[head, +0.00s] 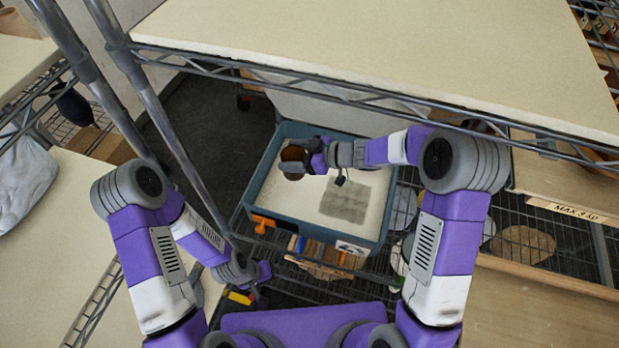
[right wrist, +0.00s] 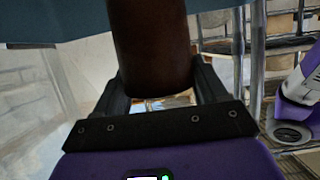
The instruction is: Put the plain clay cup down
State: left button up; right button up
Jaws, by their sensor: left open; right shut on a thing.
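The plain clay cup (head: 292,154) is dark brown and sits at the fingertips of my right gripper (head: 298,163), over the far left part of a blue-grey crate. In the right wrist view the cup (right wrist: 150,45) stands between the two dark fingers, which are shut on it. I cannot tell whether its base touches anything. My left gripper (head: 262,272) is low, outside the crate's near left corner, open and with nothing seen in it; its fingers are small in the picture.
The blue-grey crate (head: 384,218) has a pale floor with a grey square patch (head: 345,203); the floor around it is clear. A pale shelf board (head: 400,50) overhangs behind, and a metal post (head: 165,125) stands left.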

notch_tip(320, 180, down, 4)
jog(key=shift+w+r+b, duration=0.1)
jog(key=shift+b, duration=0.2)
notch_tip(320, 180, down, 3)
jog(key=shift+b, duration=0.35)
jog(key=shift+f, duration=0.35)
jog(key=shift+f, duration=0.1)
jog(key=o, duration=1.3)
jog(key=shift+c, duration=0.2)
